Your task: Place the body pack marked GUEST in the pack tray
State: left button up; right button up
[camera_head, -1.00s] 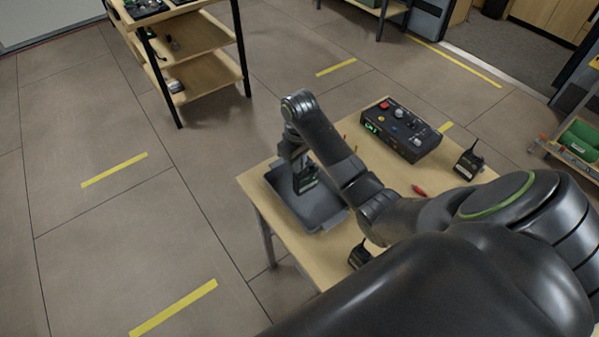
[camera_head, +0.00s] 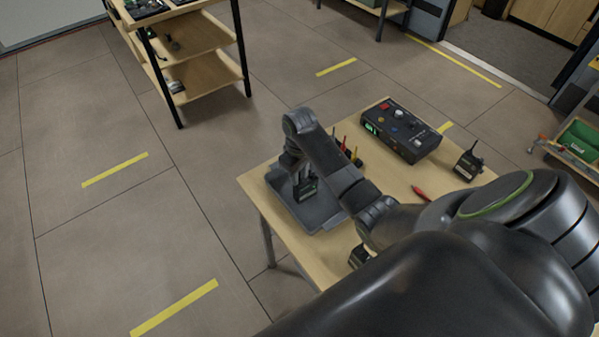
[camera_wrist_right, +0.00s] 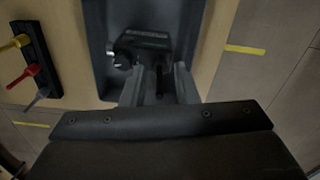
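My right gripper (camera_head: 301,178) is over the dark grey pack tray (camera_head: 325,222) at the table's left corner. It is shut on a black body pack (camera_head: 306,190), held upright inside the tray's outline, low over its floor. In the right wrist view the pack (camera_wrist_right: 147,42) is at the fingertips, with a knob and antenna; its greenish label is too small to read. Whether its base touches the tray is hidden. A second body pack (camera_head: 467,165) stands at the table's right. Another (camera_head: 358,257) is partly hidden behind my right arm. My left gripper is out of view.
A black control box (camera_head: 402,130) with knobs stands at the table's back. A dark rack with coloured plugs (camera_wrist_right: 37,62) lies close beside the tray. A red marker (camera_head: 421,193) lies mid-table. A wooden shelf unit (camera_head: 195,60) stands apart, with open floor between.

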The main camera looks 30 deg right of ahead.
jog(key=shift+r, duration=0.1)
notch_tip(320, 180, up, 7)
jog(key=shift+r+b, duration=0.1)
jog(key=shift+b, duration=0.55)
notch_tip(320, 180, up, 3)
jog(key=p, duration=0.2)
jog(key=shift+p, duration=0.4)
jog(key=shift+r+p, duration=0.95)
jog(key=shift+p, duration=0.15)
